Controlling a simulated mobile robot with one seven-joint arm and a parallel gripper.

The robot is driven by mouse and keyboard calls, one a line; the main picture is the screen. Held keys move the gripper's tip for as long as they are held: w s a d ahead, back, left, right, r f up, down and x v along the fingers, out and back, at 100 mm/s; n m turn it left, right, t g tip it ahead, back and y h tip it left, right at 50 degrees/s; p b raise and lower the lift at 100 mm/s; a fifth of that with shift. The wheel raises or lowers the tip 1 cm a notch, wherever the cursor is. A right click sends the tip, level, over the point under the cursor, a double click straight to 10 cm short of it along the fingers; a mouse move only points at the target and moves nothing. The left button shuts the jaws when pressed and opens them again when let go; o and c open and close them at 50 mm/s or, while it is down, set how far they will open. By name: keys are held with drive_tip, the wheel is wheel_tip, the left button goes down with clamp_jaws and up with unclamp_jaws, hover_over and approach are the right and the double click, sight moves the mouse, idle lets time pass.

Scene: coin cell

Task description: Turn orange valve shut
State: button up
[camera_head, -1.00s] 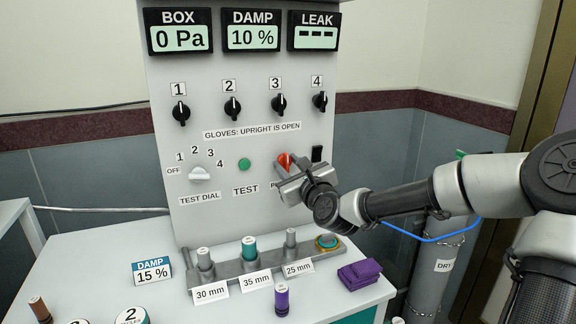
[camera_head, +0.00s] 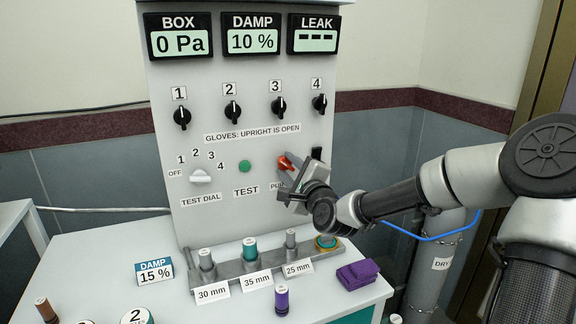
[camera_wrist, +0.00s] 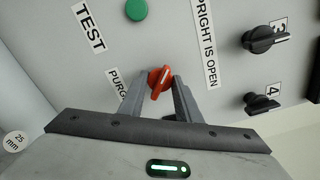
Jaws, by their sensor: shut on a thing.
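The orange valve (camera_head: 286,162) is a small orange-red knob on the lower right of the grey panel, by a label that reads PURGE in the wrist view. In the wrist view the knob (camera_wrist: 160,78) sits between the two finger ends, and a pale line shows on its handle. My gripper (camera_head: 291,170) reaches the panel from the right and is shut on the knob. It is rolled at a slant to the panel. In the head view it hides part of the knob and most of the label. The gripper also shows in the wrist view (camera_wrist: 158,88).
The green TEST button (camera_head: 245,166) and the white test dial (camera_head: 201,176) are left of the valve. Several black glove knobs (camera_head: 279,107) are above. A black switch (camera_head: 316,154) is close on the right. Below, a grey rack (camera_head: 233,282) holds upright cylinders.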

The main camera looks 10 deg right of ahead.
drive_tip(key=n, duration=0.4)
drive_tip(key=shift+a+n, duration=0.1)
drive_tip(key=shift+n, duration=0.3)
drive_tip(key=shift+n+b, duration=0.3)
drive_tip(key=shift+n, duration=1.6)
drive_tip(key=o, duration=1.1)
drive_tip(key=shift+c, duration=0.2)
